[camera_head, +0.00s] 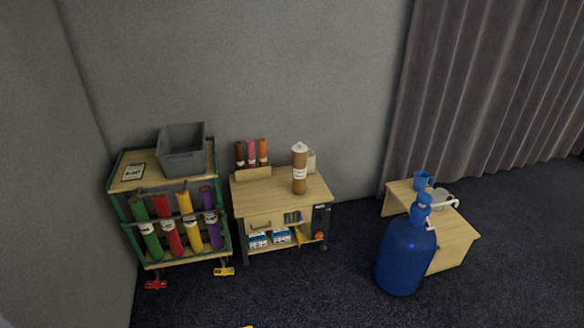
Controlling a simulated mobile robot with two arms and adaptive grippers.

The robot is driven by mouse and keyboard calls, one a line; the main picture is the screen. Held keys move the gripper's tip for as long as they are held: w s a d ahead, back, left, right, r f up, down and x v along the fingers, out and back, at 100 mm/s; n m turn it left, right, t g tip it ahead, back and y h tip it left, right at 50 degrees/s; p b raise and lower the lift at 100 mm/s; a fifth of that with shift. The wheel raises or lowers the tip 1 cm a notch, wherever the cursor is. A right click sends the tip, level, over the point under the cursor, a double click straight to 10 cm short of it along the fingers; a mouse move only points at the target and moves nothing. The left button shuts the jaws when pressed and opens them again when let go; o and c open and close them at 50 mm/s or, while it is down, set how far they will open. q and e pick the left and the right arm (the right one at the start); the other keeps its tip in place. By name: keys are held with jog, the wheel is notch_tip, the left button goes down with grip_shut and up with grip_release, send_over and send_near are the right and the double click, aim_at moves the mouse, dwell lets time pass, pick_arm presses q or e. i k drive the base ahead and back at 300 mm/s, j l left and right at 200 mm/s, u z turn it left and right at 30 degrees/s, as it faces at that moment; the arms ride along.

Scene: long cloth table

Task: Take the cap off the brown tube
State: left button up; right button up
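A brown tube (299,184) with a white label stands upright on top of a small wooden cabinet (270,200). A white cap (299,148) sits on its upper end. Another, shorter brown tube (240,155) stands in a small wooden holder on the same cabinet top, beside a pink and an orange tube. Neither of my grippers shows in the head view.
A green-framed rack (119,207) at left holds several colored tubes and a grey bin (183,160). At right, a blue gas cylinder (405,255) stands before a low wooden table (457,247). The dark carpet in front is mostly clear.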

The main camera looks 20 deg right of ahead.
aim_at(299, 159)
jog(key=i+l, duration=0.3)
jog(key=i, duration=0.15)
jog(key=i+l, duration=0.35)
jog(key=i, duration=0.1)
